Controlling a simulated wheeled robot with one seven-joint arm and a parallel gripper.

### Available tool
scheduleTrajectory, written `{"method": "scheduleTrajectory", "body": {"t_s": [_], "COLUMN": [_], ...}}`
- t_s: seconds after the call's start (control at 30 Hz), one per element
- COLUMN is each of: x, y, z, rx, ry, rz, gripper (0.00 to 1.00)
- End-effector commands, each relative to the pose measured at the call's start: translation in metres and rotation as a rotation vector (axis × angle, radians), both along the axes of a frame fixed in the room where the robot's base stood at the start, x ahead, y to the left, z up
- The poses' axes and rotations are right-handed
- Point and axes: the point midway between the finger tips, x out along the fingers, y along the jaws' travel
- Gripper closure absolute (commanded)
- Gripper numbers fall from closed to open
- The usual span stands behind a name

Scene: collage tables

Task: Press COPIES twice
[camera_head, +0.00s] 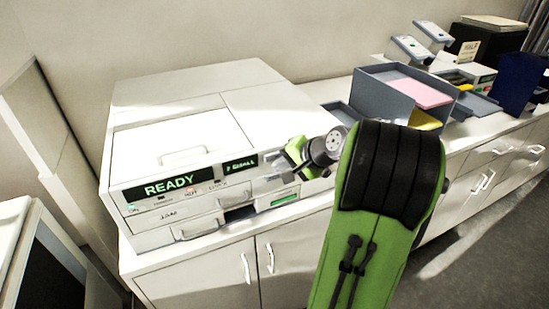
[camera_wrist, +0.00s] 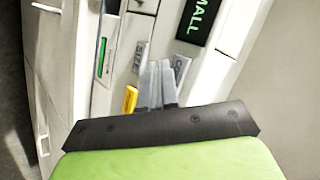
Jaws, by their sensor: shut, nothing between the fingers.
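The white copier (camera_head: 165,145) sits on the counter, with a READY display (camera_head: 170,186) and a smaller display ending in SMALL (camera_head: 241,165) on its front. In the wrist view a grey label starting with CO (camera_wrist: 181,68) is partly hidden behind my fingers; the rest of its word cannot be read. A SIZE label (camera_wrist: 139,57) is to its left. My gripper (camera_head: 277,168) is shut and empty at the right part of the copier front. Its fingertips (camera_wrist: 160,68) lie between the two labels in the wrist view; contact cannot be told.
A small yellow-orange part (camera_wrist: 130,98) is left of my fingers. A green-lit slot (camera_head: 285,199) is lower on the copier front. A grey tray organiser (camera_head: 385,95) with pink and yellow sheets stands right, beyond my arm. A dark blue bin (camera_head: 517,85) is farther right.

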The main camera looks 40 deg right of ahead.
Motion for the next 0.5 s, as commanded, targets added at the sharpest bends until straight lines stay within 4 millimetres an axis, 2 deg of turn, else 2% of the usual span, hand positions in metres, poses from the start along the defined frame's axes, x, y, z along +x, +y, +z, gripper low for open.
{"method": "scheduleTrajectory", "body": {"t_s": [0.27,0.5], "x": [-0.002,-0.022], "y": [0.0,0.006], "z": [0.0,-0.001], "rx": [0.001,0.0], "ry": [0.0,0.0], "rz": [-0.001,-0.002], "gripper": [1.0,1.0]}}
